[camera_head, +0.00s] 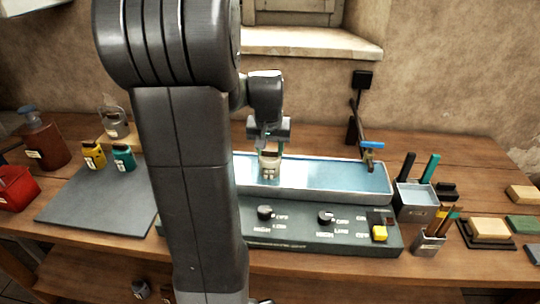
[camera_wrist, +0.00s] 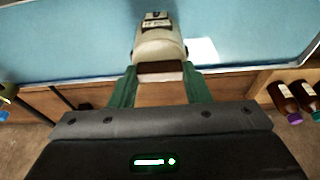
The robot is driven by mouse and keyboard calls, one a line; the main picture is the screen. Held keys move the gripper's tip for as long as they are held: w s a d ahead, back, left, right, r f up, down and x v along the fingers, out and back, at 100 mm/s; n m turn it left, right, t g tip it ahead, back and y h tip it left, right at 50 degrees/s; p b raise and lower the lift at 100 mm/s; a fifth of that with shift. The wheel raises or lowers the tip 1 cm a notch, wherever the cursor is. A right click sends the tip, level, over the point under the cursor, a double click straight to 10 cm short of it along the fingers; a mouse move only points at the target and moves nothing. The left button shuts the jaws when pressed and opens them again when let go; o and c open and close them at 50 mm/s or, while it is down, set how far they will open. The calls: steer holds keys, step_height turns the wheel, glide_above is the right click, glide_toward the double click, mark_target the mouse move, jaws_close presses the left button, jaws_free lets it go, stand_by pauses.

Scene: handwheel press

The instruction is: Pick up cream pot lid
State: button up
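The cream pot (camera_head: 269,164) stands in the blue tray, under my gripper (camera_head: 271,146). In the wrist view the cream pot (camera_wrist: 160,43) shows as a pale rounded body with a small dark and white label. A dark brown piece (camera_wrist: 160,70), perhaps the lid's grip, shows at its near end. My gripper's green fingers (camera_wrist: 160,76) stand apart, one on each side of this brown piece. Whether they touch or press it I cannot tell. The lid's seam and its seat on the pot are not clear.
The metal-rimmed tray (camera_head: 330,190) stands behind a dark control panel (camera_head: 300,235) with knobs and a yellow switch. Yellow (camera_head: 93,155) and teal (camera_head: 123,158) pots stand left by a grey mat (camera_head: 100,200). Tool holders (camera_head: 416,200) stand right.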

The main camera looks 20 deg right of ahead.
mark_target(269, 151)
steer(key=shift+c, duration=1.4)
step_height(269, 151, up, 10)
